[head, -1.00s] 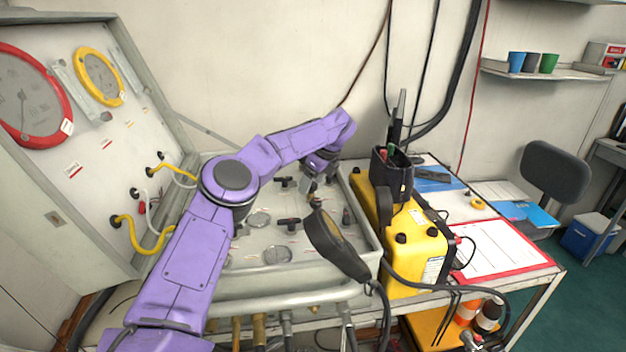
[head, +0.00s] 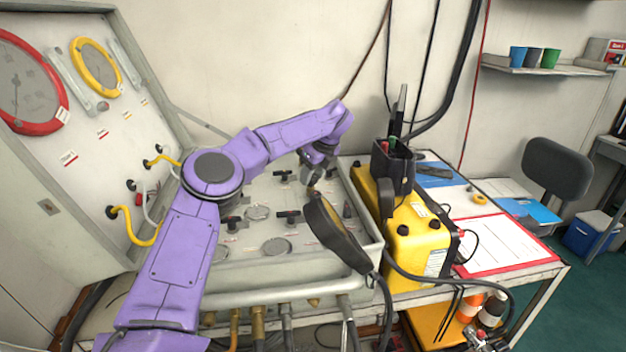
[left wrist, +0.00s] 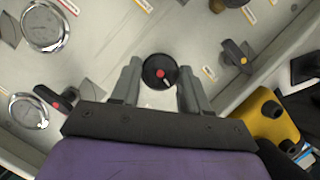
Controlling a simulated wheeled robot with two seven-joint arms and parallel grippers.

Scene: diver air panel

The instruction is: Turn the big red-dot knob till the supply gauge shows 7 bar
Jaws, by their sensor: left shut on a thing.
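My left gripper (head: 313,184) reaches over the flat part of the panel in the head view. In the left wrist view its two fingers (left wrist: 160,85) stand on either side of a round black knob with a red dot (left wrist: 160,72) and are shut on it. A short white mark shows on the knob near the dot. In the head view I cannot make out the knob at the gripper. A red-ringed gauge (head: 28,88) and a yellow-ringed gauge (head: 95,66) are on the upright panel; their readings are too small to tell. My right gripper is not in view.
Black bar handles, one with a red dot (left wrist: 48,97) and one with a yellow dot (left wrist: 238,55), lie around the knob. A black handheld device (head: 335,235) leans at the panel's front right. A yellow case (head: 415,240) stands to the right.

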